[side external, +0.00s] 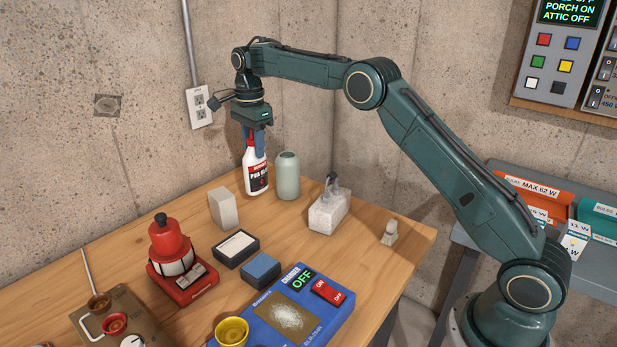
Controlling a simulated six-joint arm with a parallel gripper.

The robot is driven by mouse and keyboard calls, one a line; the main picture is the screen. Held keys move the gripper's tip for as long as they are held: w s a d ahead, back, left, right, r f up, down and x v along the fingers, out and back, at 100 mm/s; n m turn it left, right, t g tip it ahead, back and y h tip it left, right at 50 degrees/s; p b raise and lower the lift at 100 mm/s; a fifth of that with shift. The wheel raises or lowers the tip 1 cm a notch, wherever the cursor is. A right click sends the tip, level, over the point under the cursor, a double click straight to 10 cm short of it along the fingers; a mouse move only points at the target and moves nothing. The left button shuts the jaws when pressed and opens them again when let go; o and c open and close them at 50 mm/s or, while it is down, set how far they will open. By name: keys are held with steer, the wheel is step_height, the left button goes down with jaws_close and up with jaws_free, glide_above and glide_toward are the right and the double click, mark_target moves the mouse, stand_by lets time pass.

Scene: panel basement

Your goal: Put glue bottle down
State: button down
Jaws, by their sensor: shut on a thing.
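The glue bottle (257,176) is white with a dark and red label and a red top, and it stands upright near the back of the wooden workbench (330,257). My gripper (254,143) points straight down from above and is shut on the upper part of the bottle. The bottle's base is at or just above the bench top; I cannot tell whether it touches. The fingers partly hide the bottle's neck and cap.
A pale green vase-like container (288,177) stands close right of the bottle. A grey-white block (223,208) is at its front left. A holder with tools (329,212) stands farther right. A red lantern-like device (172,252) and a blue charger panel (287,315) are in front.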

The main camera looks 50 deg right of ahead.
mark_target(255, 163)
steer(key=shift+f, duration=2.75)
steer(key=c, duration=1)
jaws_free()
steer(key=shift+f, duration=0.15)
steer(key=shift+o, duration=0.2)
step_height(255, 163, up, 11)
steer(key=shift+r, duration=0.6)
steer(key=shift+r, duration=0.1)
